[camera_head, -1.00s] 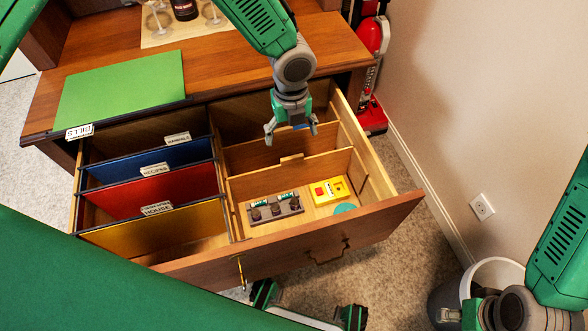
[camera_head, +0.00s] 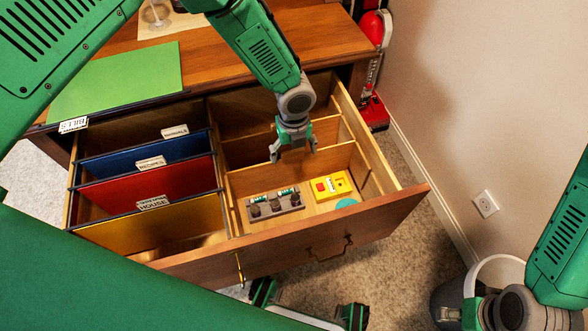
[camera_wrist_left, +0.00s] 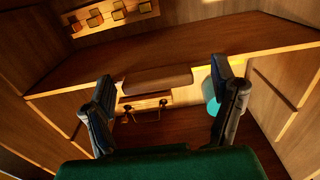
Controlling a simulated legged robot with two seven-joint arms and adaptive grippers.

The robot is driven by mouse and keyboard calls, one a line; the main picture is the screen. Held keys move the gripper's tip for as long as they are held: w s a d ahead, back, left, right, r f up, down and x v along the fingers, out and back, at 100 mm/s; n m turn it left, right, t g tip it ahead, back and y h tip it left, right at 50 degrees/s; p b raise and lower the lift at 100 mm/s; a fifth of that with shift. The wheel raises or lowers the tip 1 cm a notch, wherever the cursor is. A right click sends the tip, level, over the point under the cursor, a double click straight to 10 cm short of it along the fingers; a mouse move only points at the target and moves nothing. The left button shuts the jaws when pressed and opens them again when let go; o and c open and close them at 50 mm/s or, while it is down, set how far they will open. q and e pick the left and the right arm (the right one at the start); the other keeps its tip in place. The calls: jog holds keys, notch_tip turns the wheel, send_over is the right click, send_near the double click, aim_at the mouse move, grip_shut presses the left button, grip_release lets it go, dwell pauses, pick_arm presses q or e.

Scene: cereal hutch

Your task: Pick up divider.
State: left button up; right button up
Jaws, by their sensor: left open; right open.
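A wooden divider (camera_head: 325,166) stands across the right half of the open drawer (camera_head: 300,240). Another wooden divider (camera_head: 240,151) stands behind it. My left gripper (camera_head: 293,158) is open and points down at the nearer divider's top edge, near its middle. In the left wrist view a brown wooden tab (camera_wrist_left: 155,82) shows between the spread fingertips (camera_wrist_left: 163,98); I cannot tell whether they touch it. In the head view the gripper hides the tab. My right gripper (camera_head: 452,313) is only partly in view at the lower right, away from the drawer.
A grey tray with batteries (camera_head: 275,204), a yellow box (camera_head: 331,186) and a teal disc (camera_head: 347,203) lie in the front compartment. Yellow, red and blue folders (camera_head: 185,183) fill the drawer's left half. A green mat (camera_head: 120,80) lies on the desk. A wall (camera_head: 480,100) stands right.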

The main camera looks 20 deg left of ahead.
pick_arm(q)
jog(key=shift+a, duration=0.2)
jog(key=c, duration=1.8)
jog(key=shift+s, duration=0.1)
jog(key=shift+d, duration=0.1)
jog(key=shift+r, duration=0.6)
jog(key=shift+r+p, duration=3.25)
jog(key=shift+r, duration=10.2)
